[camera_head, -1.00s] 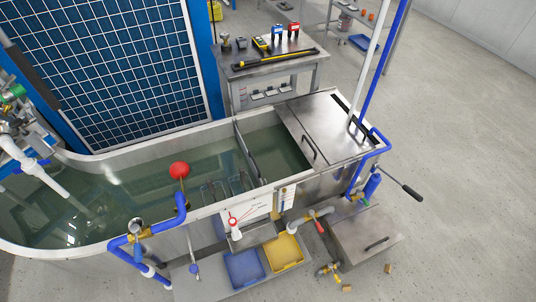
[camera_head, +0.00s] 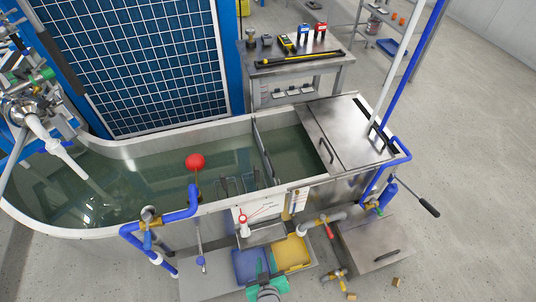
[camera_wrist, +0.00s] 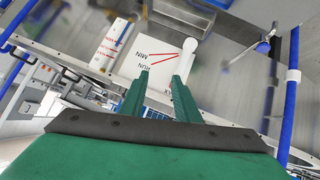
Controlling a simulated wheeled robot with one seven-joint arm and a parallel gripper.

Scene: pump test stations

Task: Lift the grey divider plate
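The grey divider plate (camera_head: 264,150) stands upright across the water tank, just left of the metal cover, with its lower part under water. My gripper (camera_head: 260,268) is at the bottom of the head view, in front of the blue and yellow trays and well apart from the plate. In the wrist view my gripper (camera_wrist: 160,76) shows two green fingers with a gap between them and nothing held. Beyond the fingertips is the white dial panel (camera_wrist: 160,60) on the tank's front. I cannot clearly pick out the plate in the wrist view.
The tank rim (camera_head: 110,212) lies between my gripper and the plate. A red ball float (camera_head: 195,161) and blue pipes (camera_head: 181,214) stand left along the front rim. A metal cover (camera_head: 345,130) closes the tank's right end. A tool bench (camera_head: 290,72) stands behind.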

